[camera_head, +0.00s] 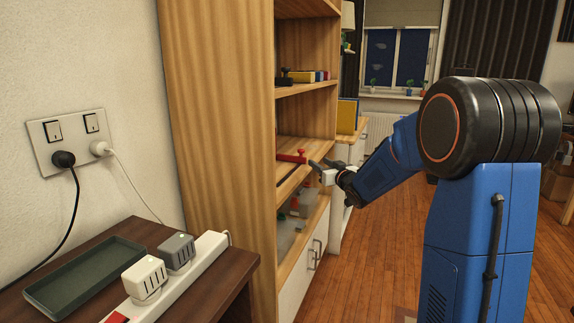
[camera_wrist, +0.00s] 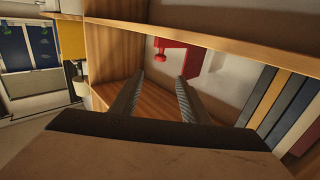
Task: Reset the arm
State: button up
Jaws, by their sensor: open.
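My blue arm reaches left from the right side of the head view. My gripper (camera_head: 318,170) is at the open front of a wooden shelf unit (camera_head: 222,120). In the wrist view my gripper (camera_wrist: 157,94) has its two dark fingers apart with nothing held between them. Past the fingertips a red object (camera_wrist: 178,54) shows beside a shelf board; a red object (camera_head: 292,157) also shows on the middle shelf in the head view, left of the gripper. I cannot tell from the wrist view whether the fingers touch the shelf.
Several upright books (camera_wrist: 282,105) are at the right in the wrist view. A dark side table (camera_head: 215,262) at the left holds a green tray (camera_head: 85,275) and a white power strip (camera_head: 205,255). Open wooden floor (camera_head: 380,255) lies below my arm.

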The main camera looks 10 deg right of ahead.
jog(key=shift+s, duration=0.1)
jog(key=s+a+f+g+h, duration=0.1)
jog(key=s+f+g, duration=0.3)
jog(key=s, duration=1.4)
jog(key=s+a+f+m+g+h, duration=0.1)
jog(key=s+a+f+g, duration=0.2)
jog(key=s, duration=1.5)
jog(key=s+a+f+g, duration=0.4)
jog(key=s+g, duration=0.2)
jog(key=s, duration=1.3)
jog(key=shift+f+m+h, duration=0.35)
jog(key=shift+m+h, duration=0.05)
jog(key=shift+c, duration=0.4)
